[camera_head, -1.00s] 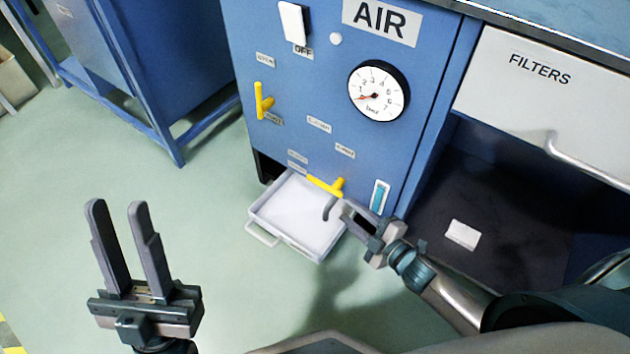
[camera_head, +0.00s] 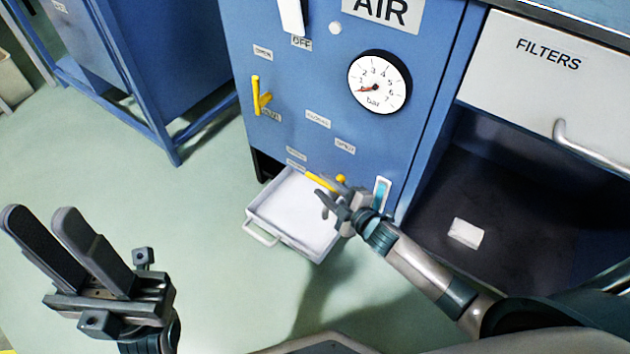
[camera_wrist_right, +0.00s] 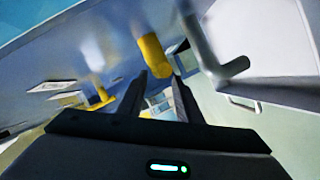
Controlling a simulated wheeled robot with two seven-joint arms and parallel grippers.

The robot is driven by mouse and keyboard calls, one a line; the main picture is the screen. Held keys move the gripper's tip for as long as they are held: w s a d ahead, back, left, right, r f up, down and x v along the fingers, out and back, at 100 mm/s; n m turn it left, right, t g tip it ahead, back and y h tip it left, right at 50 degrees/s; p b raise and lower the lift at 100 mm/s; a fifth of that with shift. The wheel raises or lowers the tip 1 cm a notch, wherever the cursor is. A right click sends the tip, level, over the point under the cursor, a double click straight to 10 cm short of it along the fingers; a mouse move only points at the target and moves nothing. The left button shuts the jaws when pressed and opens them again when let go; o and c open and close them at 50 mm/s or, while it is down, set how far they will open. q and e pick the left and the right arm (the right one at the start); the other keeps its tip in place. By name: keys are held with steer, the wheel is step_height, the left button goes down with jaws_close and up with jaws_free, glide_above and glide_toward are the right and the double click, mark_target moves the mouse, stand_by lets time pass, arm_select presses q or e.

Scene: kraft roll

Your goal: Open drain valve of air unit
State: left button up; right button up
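The air unit (camera_head: 225,60) is a blue cabinet with a yellow drain valve handle (camera_head: 320,182) low on its front, above a white tray (camera_head: 292,205). My right gripper (camera_head: 322,202) is at the handle's near side, partly covering the valve. In the right wrist view, its fingers (camera_wrist_right: 161,76) are apart, with a yellow rounded handle end (camera_wrist_right: 154,57) just beyond and above the tips. I cannot tell whether a finger touches the handle. My left gripper (camera_head: 40,214) is open and empty, over the floor.
A filters drawer (camera_head: 545,85) is at right, above a dark recess with a white block (camera_head: 466,233).

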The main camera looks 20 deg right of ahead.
mark_target(320, 183)
steer(key=shift+b+x, duration=0.65)
steer(key=shift+x, duration=2.05)
jaws_close()
